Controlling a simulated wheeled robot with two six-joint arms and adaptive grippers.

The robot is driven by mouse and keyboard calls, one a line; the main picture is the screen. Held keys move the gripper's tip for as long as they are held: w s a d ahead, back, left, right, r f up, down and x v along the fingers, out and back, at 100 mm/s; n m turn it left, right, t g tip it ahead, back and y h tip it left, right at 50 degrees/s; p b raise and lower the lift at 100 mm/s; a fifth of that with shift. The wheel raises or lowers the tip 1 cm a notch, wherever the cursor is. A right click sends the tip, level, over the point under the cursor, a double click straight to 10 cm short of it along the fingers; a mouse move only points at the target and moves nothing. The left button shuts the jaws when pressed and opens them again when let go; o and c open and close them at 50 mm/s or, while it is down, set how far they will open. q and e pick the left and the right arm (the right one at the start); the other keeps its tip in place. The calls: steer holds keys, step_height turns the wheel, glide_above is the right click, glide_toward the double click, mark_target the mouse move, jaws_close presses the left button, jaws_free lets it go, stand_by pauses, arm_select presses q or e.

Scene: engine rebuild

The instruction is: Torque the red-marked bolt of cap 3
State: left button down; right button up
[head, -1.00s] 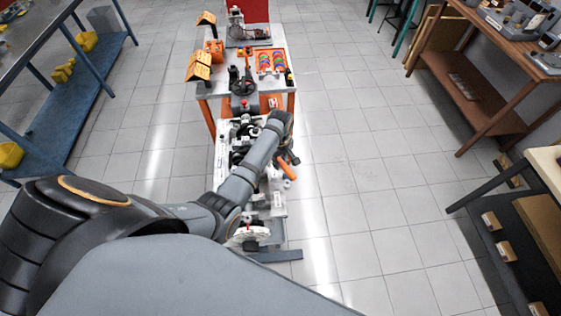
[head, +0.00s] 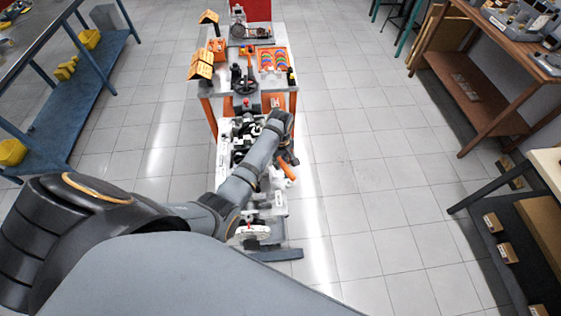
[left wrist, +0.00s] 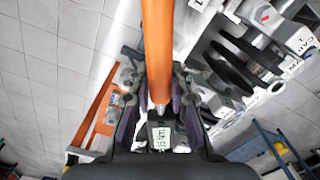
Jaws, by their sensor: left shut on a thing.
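My left gripper (left wrist: 158,103) is shut on a long orange handle (left wrist: 158,45), which looks like that of a torque wrench. The orange handle also shows in the head view (head: 287,170), beside my left wrist. The engine (head: 240,150) is on a stand, partly hidden behind my left arm. In the left wrist view, a white bearing cap labelled CAP 1 (left wrist: 297,38) sits at the upper right. A red mark (left wrist: 266,15) shows on a white part near it. I cannot make out cap 3 or where the tool's far end is. My right gripper is not in view.
A cart (head: 205,92) with orange trays and parts stands beyond the engine. A blue shelf (head: 90,85) is at the left and a brown workbench (head: 470,60) at the right. The tiled floor (head: 370,190) right of the engine is clear.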

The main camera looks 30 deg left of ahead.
arm_select(q)
steer(key=shift+s+a+m, duration=1.05)
steer(key=shift+s+m, duration=0.15)
steer(key=shift+s, duration=0.15)
stand_by(3.2)
steer(key=shift+w+d, duration=0.25)
steer(key=shift+w, duration=0.05)
stand_by(1.1)
steer(key=shift+w+d+n, duration=0.15)
steer(key=shift+w+n, duration=0.1)
steer(key=shift+n, duration=0.15)
steer(key=shift+w+d+n, duration=0.55)
steer(key=shift+w+n, duration=0.15)
stand_by(1.0)
